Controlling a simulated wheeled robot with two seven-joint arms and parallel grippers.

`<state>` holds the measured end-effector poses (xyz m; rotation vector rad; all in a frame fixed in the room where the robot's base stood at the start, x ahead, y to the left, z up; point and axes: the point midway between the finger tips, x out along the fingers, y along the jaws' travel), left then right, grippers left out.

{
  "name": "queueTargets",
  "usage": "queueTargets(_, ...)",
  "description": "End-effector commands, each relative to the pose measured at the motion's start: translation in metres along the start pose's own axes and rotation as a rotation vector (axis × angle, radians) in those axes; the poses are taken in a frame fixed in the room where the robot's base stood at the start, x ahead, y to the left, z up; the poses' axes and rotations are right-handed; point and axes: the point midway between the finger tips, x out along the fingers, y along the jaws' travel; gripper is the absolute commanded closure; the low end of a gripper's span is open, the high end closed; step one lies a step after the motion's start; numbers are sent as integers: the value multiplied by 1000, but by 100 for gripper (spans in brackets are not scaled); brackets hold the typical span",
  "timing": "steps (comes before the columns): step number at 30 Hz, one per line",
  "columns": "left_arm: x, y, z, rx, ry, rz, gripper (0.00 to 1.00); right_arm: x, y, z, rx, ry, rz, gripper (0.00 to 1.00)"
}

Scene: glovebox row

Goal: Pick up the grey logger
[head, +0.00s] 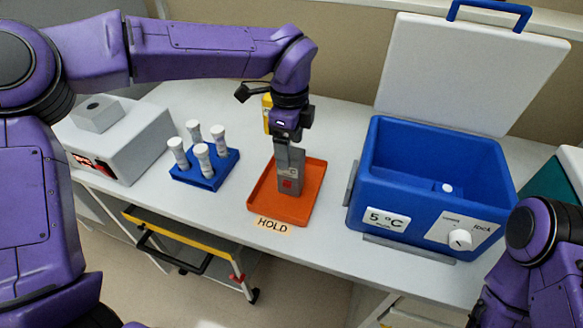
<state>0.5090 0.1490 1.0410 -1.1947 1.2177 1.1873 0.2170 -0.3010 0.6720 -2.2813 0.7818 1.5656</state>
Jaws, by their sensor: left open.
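The grey logger (289,183), a small grey block with a red mark on its front, is in the orange tray (264,205) labelled HOLD. My left gripper (289,158) points down over the tray, right at the logger. Its jaws are open, and the grey fingers overlap the logger in the picture, so I cannot tell whether they touch it. Part of the logger's upper end is hidden by the gripper. My right arm shows at the lower right, but its gripper is out of the picture.
A blue rack (207,178) with several white-capped tubes stands left of the tray. A grey device (128,140) is farther left. An open blue cooler box (430,190), its lid (465,70) raised, stands to the right. A cart with a yellow edge (180,232) is below the bench.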

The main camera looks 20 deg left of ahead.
Motion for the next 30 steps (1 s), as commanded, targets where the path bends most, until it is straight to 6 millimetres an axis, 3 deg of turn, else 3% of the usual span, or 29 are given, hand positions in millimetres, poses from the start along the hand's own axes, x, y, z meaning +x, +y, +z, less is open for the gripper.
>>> queueTargets(4, 23, 0, -1, 3, -2, 7, 21, -15, 1, -6, 0, 1, 0, 100)
queueTargets(8, 45, 0, -2, 3, -2, 4, 21, -17, 1, -8, 0, 1, -1, 100)
queueTargets(15, 51, -1, -2, 4, 0, 0, 21, -16, 1, -7, 0, 1, 0, 100)
queueTargets(16, 51, -1, -2, 4, -1, 0, 25, -16, 1, -7, 0, 1, 0, 100)
queueTargets(17, 51, -1, -2, 4, -1, 0, 34, -16, 1, -7, 0, 1, 0, 100)
queueTargets(21, 51, -1, -2, 4, -1, 0, 80, -16, 1, -7, 0, 1, 0, 100)
queueTargets(30, 49, -1, -2, 4, 0, -1, 81, -16, 1, -7, 0, 1, 0, 100)
